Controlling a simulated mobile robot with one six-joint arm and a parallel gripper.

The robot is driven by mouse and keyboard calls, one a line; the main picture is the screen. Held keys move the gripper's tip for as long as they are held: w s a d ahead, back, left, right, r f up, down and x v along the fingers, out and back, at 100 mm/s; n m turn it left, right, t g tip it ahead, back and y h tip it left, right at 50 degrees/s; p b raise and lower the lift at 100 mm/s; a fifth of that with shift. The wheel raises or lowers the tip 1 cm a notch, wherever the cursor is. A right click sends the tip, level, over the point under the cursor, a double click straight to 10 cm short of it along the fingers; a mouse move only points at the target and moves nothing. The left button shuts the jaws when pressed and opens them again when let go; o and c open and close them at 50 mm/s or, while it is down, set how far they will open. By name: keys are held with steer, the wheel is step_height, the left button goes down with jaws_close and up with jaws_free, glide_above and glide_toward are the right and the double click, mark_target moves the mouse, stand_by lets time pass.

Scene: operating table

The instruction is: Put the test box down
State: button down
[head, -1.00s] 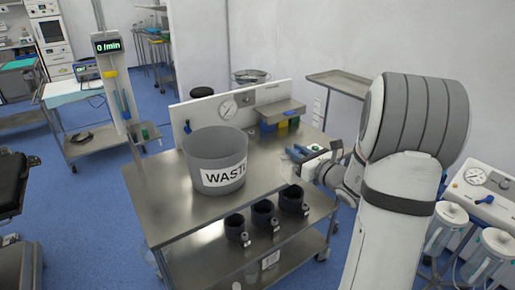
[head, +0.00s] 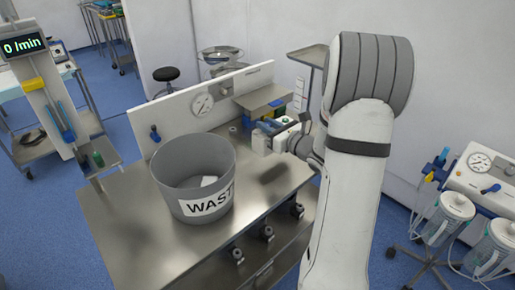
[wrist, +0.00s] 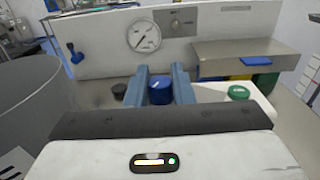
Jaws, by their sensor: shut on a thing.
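The test box appears to be the white box (head: 262,144) at the end of my arm, over the right part of the steel bench (head: 130,232). In the wrist view the white box (wrist: 262,104) has a blue knob (wrist: 160,92) and a green cap (wrist: 238,92) on top. My gripper (wrist: 160,78) has its two blue fingers shut on the blue knob. In the head view my gripper (head: 274,126) partly covers the box. The box's underside is hidden, so I cannot tell whether it touches the bench.
A grey waste bin (head: 193,180) stands on the bench left of the box. A back panel with a gauge (head: 202,106) and a small shelf (head: 262,99) with coloured containers stands behind. Bare bench lies between bin and box. Suction jars (head: 450,215) stand at the right.

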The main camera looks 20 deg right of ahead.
steer(key=shift+a+f, duration=0.1)
steer(key=shift+f, duration=3)
steer(key=shift+f, duration=0.1)
steer(key=c, duration=1.3)
jaws_free()
steer(key=shift+o, duration=0.2)
steer(key=shift+s, duration=0.1)
steer(key=b+v, duration=0.1)
steer(key=v, duration=1)
steer(key=shift+s, duration=0.5)
